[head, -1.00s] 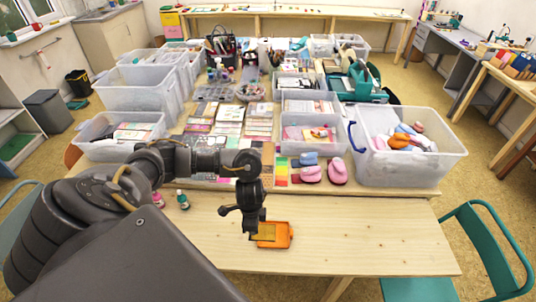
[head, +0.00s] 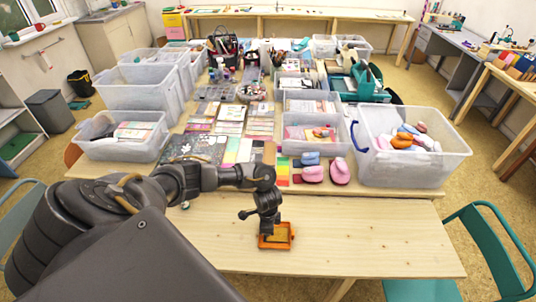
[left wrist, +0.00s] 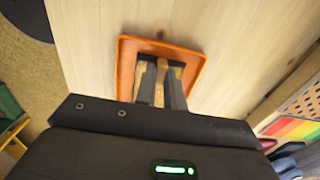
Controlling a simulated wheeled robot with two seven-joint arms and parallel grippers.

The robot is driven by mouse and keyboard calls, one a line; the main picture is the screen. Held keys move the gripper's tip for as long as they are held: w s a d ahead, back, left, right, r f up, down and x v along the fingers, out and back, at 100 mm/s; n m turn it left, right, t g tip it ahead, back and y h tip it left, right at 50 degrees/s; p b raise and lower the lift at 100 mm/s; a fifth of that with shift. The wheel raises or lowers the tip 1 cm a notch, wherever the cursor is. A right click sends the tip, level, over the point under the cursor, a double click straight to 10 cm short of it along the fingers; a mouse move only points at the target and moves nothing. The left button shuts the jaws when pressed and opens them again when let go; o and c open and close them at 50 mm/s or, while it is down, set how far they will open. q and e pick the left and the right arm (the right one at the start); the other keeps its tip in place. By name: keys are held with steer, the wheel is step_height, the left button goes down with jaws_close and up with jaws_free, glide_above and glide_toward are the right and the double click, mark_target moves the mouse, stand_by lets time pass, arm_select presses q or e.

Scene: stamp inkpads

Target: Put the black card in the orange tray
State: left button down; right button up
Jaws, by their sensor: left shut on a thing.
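The orange tray (head: 292,240) lies on the near bare strip of the wooden table. My left gripper (head: 270,232) points down into it and is shut on a flat tan piece with a dark edge, taken to be the card. In the left wrist view, the fingers (left wrist: 162,88) reach inside the orange tray (left wrist: 126,62), with the card (left wrist: 162,72) between them. Its face looks tan, not black. It is within the rim; whether it touches the tray floor I cannot tell. My right gripper is not in view.
Pink and blue blocks (head: 313,173) stand behind the tray, beside a large clear bin (head: 412,172). Cards and papers (head: 230,128) cover the table behind my arm. The near strip is clear to the right of the tray. A teal chair (head: 480,235) stands at right.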

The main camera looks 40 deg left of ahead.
arm_select(q)
steer(key=shift+f, duration=0.1)
steer(key=c, duration=1.5)
jaws_free()
step_height(320, 180, up, 12)
steer(key=p, duration=0.2)
steer(key=shift+p, duration=0.3)
